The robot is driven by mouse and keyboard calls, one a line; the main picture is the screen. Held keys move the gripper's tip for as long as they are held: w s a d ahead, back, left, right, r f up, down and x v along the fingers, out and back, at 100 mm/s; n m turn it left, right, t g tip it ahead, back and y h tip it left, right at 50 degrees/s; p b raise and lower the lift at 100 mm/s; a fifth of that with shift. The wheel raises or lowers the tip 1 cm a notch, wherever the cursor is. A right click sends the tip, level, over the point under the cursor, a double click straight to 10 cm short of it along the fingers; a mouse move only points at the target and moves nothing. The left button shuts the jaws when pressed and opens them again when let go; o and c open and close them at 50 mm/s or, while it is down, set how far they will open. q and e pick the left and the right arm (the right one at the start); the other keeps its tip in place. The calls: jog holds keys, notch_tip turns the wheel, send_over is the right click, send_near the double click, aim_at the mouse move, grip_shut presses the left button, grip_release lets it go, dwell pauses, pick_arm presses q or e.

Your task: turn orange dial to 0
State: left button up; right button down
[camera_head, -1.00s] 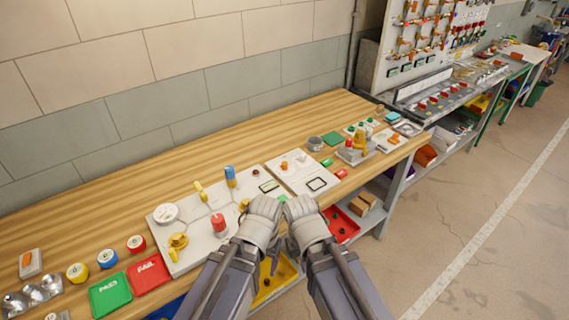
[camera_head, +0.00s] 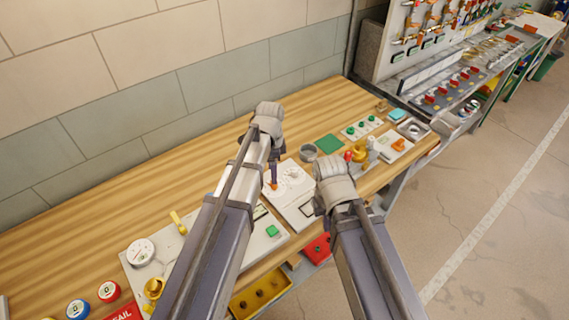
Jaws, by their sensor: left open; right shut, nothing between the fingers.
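The orange dial (camera_head: 272,186) shows as a small orange patch on a white panel (camera_head: 298,212) near the bench's front edge. The panel has a printed scale, but the dial's setting is too small to read. My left gripper (camera_head: 274,174) points down at the dial, its dark fingers just above or around it; I cannot tell if they touch. It is open. My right gripper (camera_head: 334,178) is to the right, over the panel's right side and bench edge. It is shut and empty, its fingertips largely hidden behind the hand.
Right of the panel are a grey cup (camera_head: 308,152), a green pad (camera_head: 328,144), a yellow valve (camera_head: 359,151) and an orange lever (camera_head: 398,145) on a white plate. A larger panel with a green button (camera_head: 272,231) lies left. The bench behind is clear.

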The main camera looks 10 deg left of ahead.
pick_arm(q)
jog(key=shift+w+r, duration=0.15)
jog(key=shift+w, duration=0.75)
jog(key=shift+s+f, duration=0.15)
jog(key=shift+f, duration=0.05)
jog(key=shift+f+b, duration=0.7)
jog(key=shift+b, duration=0.2)
notch_tip(320, 180, down, 6)
jog(key=b, duration=0.6)
pick_arm(e)
notch_tip(320, 180, down, 8)
jog(key=shift+w+r, duration=0.2)
jog(key=shift+w, duration=0.2)
pick_arm(q)
jog(key=shift+c, duration=0.2)
pick_arm(e)
jog(key=shift+d, duration=0.1)
pick_arm(q)
jog(key=shift+s, duration=0.1)
grip_shut()
